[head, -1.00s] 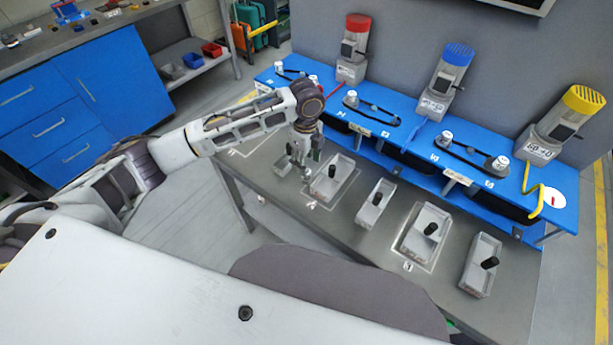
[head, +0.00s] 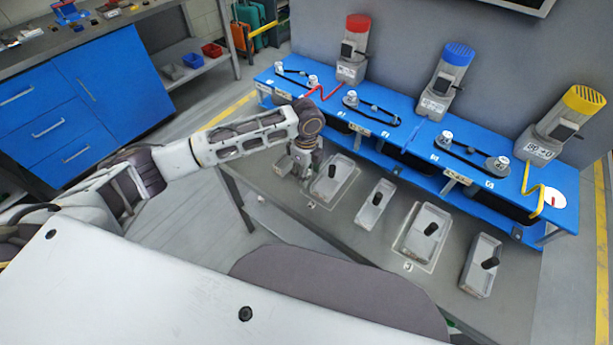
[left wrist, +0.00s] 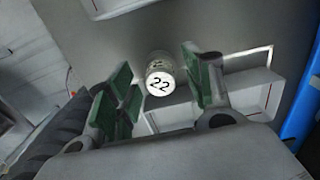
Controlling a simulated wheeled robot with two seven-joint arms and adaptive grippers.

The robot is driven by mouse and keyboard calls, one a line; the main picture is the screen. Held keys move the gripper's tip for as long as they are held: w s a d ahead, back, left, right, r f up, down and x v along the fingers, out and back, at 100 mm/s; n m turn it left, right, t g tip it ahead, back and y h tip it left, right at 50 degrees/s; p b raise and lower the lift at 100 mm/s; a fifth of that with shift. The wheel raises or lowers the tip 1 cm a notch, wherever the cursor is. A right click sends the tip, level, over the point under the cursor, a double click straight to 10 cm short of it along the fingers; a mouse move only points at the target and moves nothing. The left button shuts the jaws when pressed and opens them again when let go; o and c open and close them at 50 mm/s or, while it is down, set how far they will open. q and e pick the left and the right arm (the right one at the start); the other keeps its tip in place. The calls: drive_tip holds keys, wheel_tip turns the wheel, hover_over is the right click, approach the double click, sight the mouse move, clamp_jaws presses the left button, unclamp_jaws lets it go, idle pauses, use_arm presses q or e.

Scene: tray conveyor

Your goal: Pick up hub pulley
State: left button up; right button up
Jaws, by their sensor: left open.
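A pale round pulley with "22" on its top face (left wrist: 160,87) stands in the left wrist view, between the finger pads of my left gripper (left wrist: 163,84). A gap shows on each side of it, and the green-padded fingers are apart. In the head view my left gripper (head: 303,168) points down at the left end of the grey table (head: 335,222), beside a small grey tray (head: 281,166). The gripper hides the pulley in this view. My right gripper is out of view.
Grey trays with black pegs stand in a row to the right, the nearest being this tray (head: 322,194). Behind them is a blue bench (head: 420,150) with belts, white pulleys and motors with red, blue and yellow caps. Bare table lies in front of the trays.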

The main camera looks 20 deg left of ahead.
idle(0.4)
use_arm(q)
drive_tip(key=c, duration=1.1)
drive_tip(key=shift+c, duration=0.2)
drive_tip(key=shift+r, duration=5)
clamp_jaws()
drive_tip(key=shift+p, duration=0.4)
